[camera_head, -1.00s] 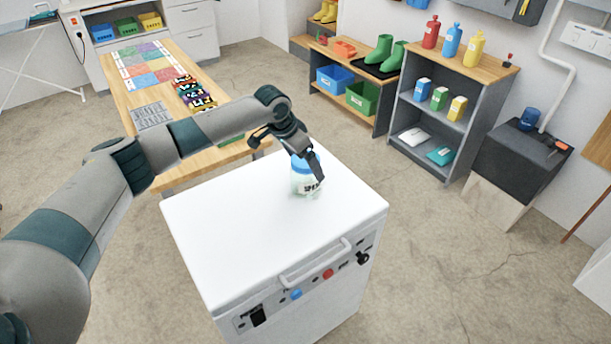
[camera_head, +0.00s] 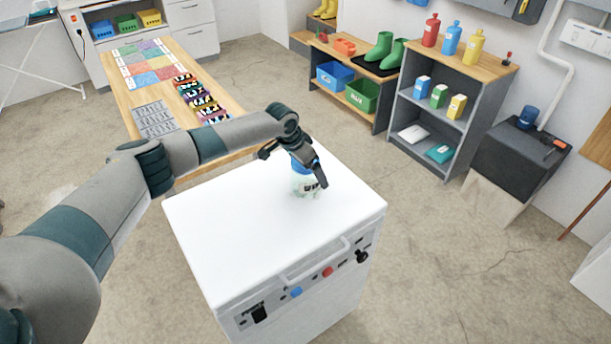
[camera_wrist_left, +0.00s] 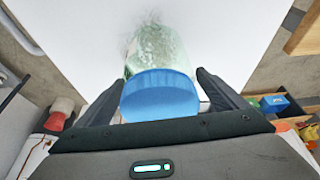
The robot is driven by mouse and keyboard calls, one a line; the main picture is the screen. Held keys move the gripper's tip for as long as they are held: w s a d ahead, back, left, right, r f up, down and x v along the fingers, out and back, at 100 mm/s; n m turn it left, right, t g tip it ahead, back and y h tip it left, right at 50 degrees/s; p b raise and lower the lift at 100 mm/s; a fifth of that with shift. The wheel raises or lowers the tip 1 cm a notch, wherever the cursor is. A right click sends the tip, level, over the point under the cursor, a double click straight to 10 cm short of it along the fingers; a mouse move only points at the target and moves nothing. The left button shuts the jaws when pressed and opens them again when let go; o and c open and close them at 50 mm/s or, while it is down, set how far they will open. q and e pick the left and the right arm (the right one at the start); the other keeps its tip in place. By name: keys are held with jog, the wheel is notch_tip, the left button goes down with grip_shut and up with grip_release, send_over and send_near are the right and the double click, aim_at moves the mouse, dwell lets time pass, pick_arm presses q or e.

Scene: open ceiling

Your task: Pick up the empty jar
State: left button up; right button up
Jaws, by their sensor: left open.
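The jar (camera_head: 306,188) is clear with a blue lid and stands upright on the white top of a box-shaped unit (camera_head: 235,235). My left gripper (camera_head: 312,178) reaches down over the jar and partly hides it in the head view. In the left wrist view the blue lid (camera_wrist_left: 160,95) and the clear jar body (camera_wrist_left: 158,48) lie between the two dark fingers. The left gripper (camera_wrist_left: 160,92) is open, with one finger on each side of the lid. Whether a finger touches the jar I cannot tell. My right gripper is not in view.
The white top around the jar is clear. A wooden table (camera_head: 125,85) with coloured mats stands behind at left. A grey shelf (camera_head: 440,110) with bottles and cartons, a bench (camera_head: 350,92) with bins and boots, and a dark cabinet (camera_head: 515,158) stand at the right.

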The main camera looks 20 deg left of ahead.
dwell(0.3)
pick_arm(q)
jog(key=c, duration=1.3)
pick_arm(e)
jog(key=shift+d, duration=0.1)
pick_arm(q)
jog(key=shift+r, duration=0.1)
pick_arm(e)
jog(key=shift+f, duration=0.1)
pick_arm(q)
jog(key=shift+r+b, duration=0.35)
jog(key=shift+r, duration=0.2)
jog(key=shift+s+d+r+b, duration=0.7)
jog(key=shift+s+d+r, duration=0.3)
jog(key=shift+d+r, duration=0.7)
jog(key=shift+s+d+r+b, duration=0.65)
jog(key=shift+s+d+r, duration=0.3)
jog(key=shift+d+r, duration=0.65)
jog(key=shift+s+d+r+b, duration=0.7)
jog(key=shift+s+d+r, duration=0.3)
jog(key=shift+d+r, duration=0.7)
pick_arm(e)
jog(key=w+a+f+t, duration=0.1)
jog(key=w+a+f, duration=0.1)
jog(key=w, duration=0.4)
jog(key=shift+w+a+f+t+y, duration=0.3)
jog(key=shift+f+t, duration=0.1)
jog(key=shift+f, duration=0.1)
